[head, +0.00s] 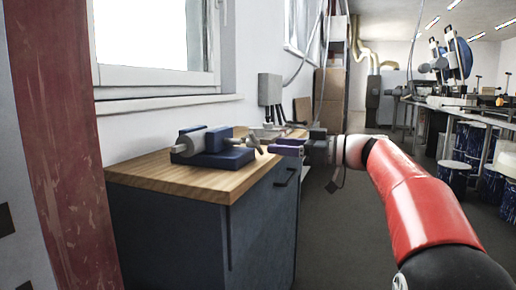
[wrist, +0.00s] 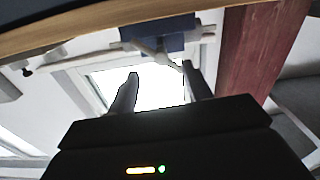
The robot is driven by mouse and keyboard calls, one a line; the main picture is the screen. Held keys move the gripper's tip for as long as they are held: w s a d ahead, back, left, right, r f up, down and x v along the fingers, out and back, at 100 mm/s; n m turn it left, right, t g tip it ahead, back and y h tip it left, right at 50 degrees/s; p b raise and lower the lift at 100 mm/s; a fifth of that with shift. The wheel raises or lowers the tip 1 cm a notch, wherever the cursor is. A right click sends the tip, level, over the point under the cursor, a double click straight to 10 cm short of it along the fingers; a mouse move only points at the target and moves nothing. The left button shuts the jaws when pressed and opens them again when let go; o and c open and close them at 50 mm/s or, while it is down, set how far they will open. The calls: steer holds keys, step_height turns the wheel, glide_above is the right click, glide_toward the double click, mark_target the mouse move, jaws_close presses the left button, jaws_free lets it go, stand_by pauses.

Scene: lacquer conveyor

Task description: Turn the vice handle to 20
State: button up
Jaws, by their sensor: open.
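The blue and grey vice (head: 212,148) sits on the wooden top of a dark cabinet in the head view. Its light grey handle (head: 255,141) is at the vice's right end, facing my gripper. In the wrist view the vice (wrist: 165,33) is at the top, with the crossed bars of the handle (wrist: 152,50) in front of it. My gripper (head: 272,148) is open and empty, just right of the handle at about its height. In the wrist view the two fingertips (wrist: 160,69) are spread apart, near the handle's ends; I cannot tell whether they touch it.
The cabinet's wooden top (head: 190,183) is clear in front of the vice. Grey items (head: 268,132) stand behind it by the wall. A red post (head: 55,130) is at the left. Grey floor (head: 330,235) is free to the cabinet's right.

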mark_target(259, 144)
steer(key=x, duration=0.6)
steer(key=shift+a, duration=0.3)
jaws_close()
